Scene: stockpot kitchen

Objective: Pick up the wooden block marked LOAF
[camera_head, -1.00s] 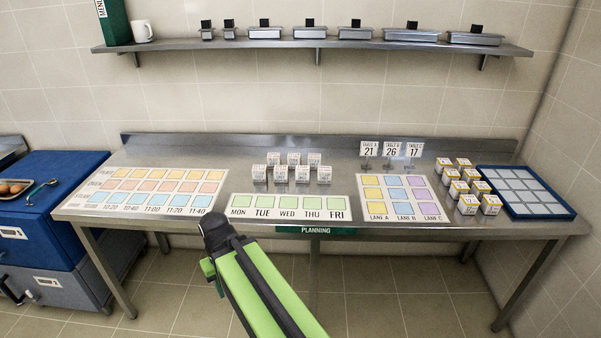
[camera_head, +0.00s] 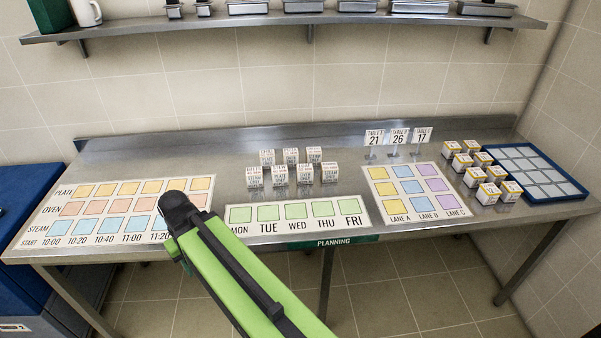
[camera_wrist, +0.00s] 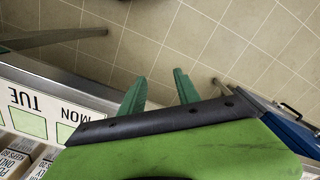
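Several small white-faced blocks with dark print (camera_head: 291,167) stand in two rows on the steel table behind the weekday strip. Their print is too small to read in the head view, so I cannot tell which one is marked LOAF. Part of this block group (camera_wrist: 14,160) shows upside down at the lower left of the wrist view, partly cut off. My gripper (camera_wrist: 160,92) shows two green fingertips, apart with only floor visible between them. It is empty and beyond the table's front edge, away from the blocks.
The steel table (camera_head: 262,241) carries a time grid (camera_head: 30,229), a weekday strip (camera_head: 350,221), a lane card (camera_head: 380,188), number signs (camera_head: 398,137), yellow-and-white boxes (camera_head: 487,193) and a blue tray (camera_head: 575,190). A shelf (camera_head: 200,24) hangs above. A blue cabinet (camera_head: 22,190) stands left.

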